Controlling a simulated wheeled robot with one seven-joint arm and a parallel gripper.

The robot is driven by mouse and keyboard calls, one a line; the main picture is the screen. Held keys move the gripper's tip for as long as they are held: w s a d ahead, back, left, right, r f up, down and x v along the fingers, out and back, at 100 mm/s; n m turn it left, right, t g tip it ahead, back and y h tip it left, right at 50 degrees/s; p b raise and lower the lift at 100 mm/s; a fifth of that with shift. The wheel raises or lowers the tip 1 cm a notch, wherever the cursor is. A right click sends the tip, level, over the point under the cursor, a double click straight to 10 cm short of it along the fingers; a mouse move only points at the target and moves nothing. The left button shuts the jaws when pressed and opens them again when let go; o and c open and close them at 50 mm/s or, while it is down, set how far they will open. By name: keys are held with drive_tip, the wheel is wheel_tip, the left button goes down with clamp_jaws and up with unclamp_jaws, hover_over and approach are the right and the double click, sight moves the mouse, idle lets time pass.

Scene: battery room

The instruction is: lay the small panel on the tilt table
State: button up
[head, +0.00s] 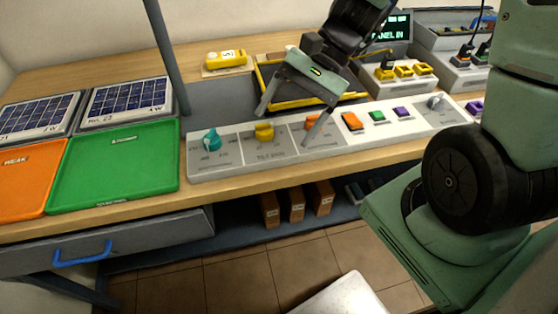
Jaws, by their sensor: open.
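Two dark blue solar panels lie side by side at the left of the bench in the head view: one at the far left (38,115) and one labelled No. 23 (130,99). They look alike in size, so I cannot tell which is the small panel. A yellow-edged frame (262,84), perhaps the tilt table, sits behind my gripper and is partly hidden by it. My gripper (285,128) is open and empty, pointing down over the control strip, right of both panels. I cannot tell whether its fingertips touch the strip.
A green tray (115,168) and an orange tray (25,178) lie in front of the panels. The control strip (216,158) with knobs and buttons runs along the front edge. A dark post (168,55) rises behind. A yellow meter (226,58) lies at the back.

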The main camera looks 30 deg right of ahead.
drive_tip(key=s+a+r+n+h, duration=0.1)
drive_tip(key=s+a+n+h, duration=0.3)
drive_tip(key=n, duration=0.5)
drive_tip(key=s+a+r+n+t+h, duration=0.1)
drive_tip(key=s+a+n+h, duration=0.3)
drive_tip(key=n, duration=0.5)
drive_tip(key=s, duration=0.2)
drive_tip(key=shift+s+a+r+n, duration=0.2)
drive_tip(key=shift+s+r+n, duration=0.1)
drive_tip(key=shift+s+r, duration=0.1)
drive_tip(key=shift+f, duration=0.1)
